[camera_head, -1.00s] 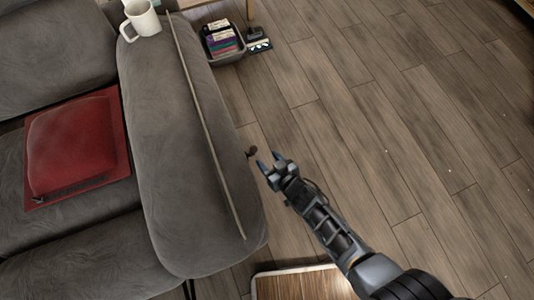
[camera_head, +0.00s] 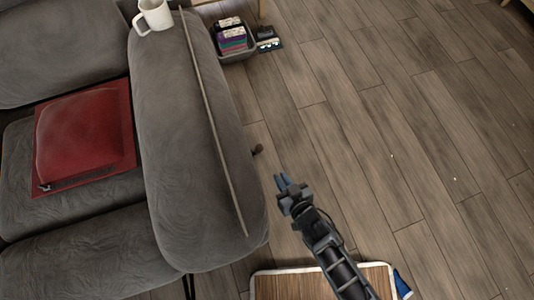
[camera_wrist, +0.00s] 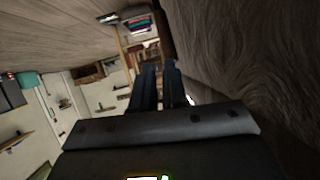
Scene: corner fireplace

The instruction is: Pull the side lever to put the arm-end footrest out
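The grey sofa (camera_head: 175,150) fills the left of the head view, its broad padded arm facing my side. The side lever (camera_head: 257,150) shows as a small dark knob sticking out from the outer side of that arm. My gripper (camera_head: 282,182) is over the floor, apart from the lever and a little below and right of it in the picture. In the wrist view the fingers (camera_wrist: 158,85) lie side by side along the sofa's grey side (camera_wrist: 240,60); I cannot make out the lever there. No extended footrest is visible.
A red cushion (camera_head: 82,135) lies on the seat. A bin of coloured items (camera_head: 235,42) stands beyond. A wooden-topped piece (camera_head: 290,285) is below. Floor at right is clear.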

